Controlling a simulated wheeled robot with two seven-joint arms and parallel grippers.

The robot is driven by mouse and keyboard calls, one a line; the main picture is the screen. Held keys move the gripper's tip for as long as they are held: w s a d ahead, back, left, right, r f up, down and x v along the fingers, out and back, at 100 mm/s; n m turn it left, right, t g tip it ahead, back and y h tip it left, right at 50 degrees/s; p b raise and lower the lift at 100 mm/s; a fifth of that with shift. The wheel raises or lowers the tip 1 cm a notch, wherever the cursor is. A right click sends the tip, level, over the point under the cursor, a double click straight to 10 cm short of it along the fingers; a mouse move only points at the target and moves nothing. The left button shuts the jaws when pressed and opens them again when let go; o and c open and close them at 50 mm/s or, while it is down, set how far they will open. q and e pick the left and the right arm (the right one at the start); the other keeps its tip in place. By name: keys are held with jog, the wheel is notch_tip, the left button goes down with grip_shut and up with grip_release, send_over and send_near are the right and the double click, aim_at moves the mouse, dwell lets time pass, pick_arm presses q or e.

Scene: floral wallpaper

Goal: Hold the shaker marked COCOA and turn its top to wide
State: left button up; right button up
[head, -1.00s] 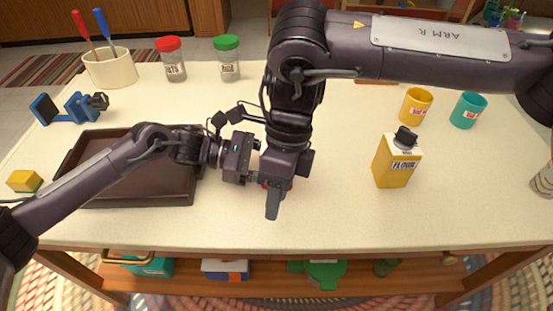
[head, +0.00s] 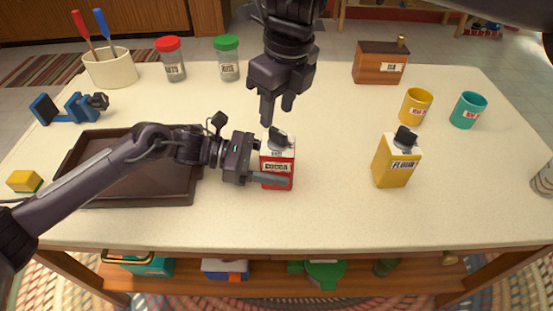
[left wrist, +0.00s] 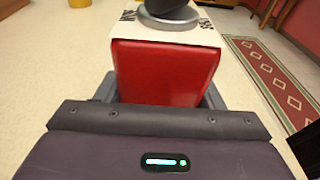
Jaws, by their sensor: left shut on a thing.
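The red shaker marked COCOA (head: 278,166) stands upright on the table in the head view. It has a white top with a dark grey knob (head: 281,138); the small marking there is too small to read. My left gripper (head: 268,178) is shut on the shaker's lower body from the left. In the left wrist view the red body (left wrist: 165,72) fills the space between the fingers, with the dark knob (left wrist: 168,8) above it. My right gripper (head: 278,112) hangs above and slightly behind the shaker, fingers pointing down, apart and empty.
A yellow FLOUR shaker (head: 395,167) stands to the right. A dark tray (head: 100,190) lies under my left arm. Yellow (head: 417,103) and teal (head: 468,110) mugs, two jars (head: 172,62) and (head: 227,60), and a wooden box (head: 380,65) stand farther back. The table's front is clear.

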aim_at(278, 130)
jog(key=shift+f, duration=2.65)
jog(key=shift+c, duration=0.3)
grip_shut()
jog(key=n, duration=0.3)
jog(key=n+g, duration=0.1)
jog(key=n, duration=0.7)
jog(key=shift+n+g, duration=0.3)
jog(key=shift+g, duration=0.1)
jog(key=n, duration=0.3)
grip_release()
